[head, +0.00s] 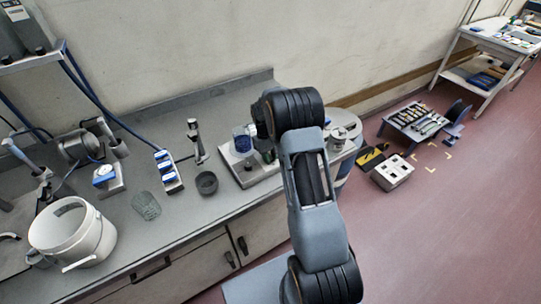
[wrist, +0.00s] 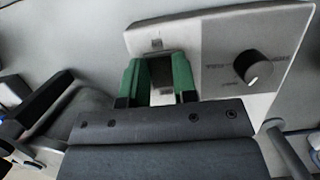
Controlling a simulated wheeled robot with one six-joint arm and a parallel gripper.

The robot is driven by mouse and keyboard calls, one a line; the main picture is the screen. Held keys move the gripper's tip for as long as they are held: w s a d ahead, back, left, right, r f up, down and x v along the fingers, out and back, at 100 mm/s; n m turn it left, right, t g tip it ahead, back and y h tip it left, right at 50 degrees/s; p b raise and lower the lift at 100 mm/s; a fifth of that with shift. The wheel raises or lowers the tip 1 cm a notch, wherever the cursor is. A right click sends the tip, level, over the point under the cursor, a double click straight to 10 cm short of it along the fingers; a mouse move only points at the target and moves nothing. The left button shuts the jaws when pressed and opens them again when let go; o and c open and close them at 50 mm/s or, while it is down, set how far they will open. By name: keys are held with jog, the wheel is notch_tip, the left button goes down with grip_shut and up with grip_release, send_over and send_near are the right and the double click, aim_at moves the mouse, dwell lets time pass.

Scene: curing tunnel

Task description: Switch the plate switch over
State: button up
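In the wrist view a pale grey plate unit (wrist: 215,45) fills the upper right. Its face has a black round knob (wrist: 253,68) with a white pointer line and small unreadable lettering. A small grey square mark (wrist: 156,44) is on the face left of the knob. My gripper (wrist: 157,65) has two green fingers set apart, over the face left of the knob. A pale patch shows between the fingers; I cannot tell whether it is the switch.
A blue-tinted beaker (head: 242,139) is at the plate unit. A dark cup (head: 207,183), a clear glass (head: 146,206), a blue-and-white rack (head: 167,170) and a white bucket (head: 72,232) stand to the left. A low table (head: 415,125) is on the floor at right.

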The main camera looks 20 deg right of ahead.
jog(key=o, duration=0.4)
jog(key=shift+o, duration=0.2)
jog(key=b+v, duration=0.1)
jog(key=v, duration=1.3)
jog(key=shift+b, duration=0.4)
jog(key=s+a+r+t, duration=0.2)
jog(key=s+a, duration=0.1)
jog(key=s, duration=0.5)
jog(key=s+a+r+m+t, duration=0.1)
jog(key=s+a+r+t, duration=0.1)
jog(key=s, duration=0.6)
jog(key=s+a+r+t, duration=0.1)
jog(key=s+a+t, duration=0.2)
jog(key=s, duration=0.6)
jog(key=shift+a+r, duration=0.4)
jog(key=shift+a, duration=0.6)
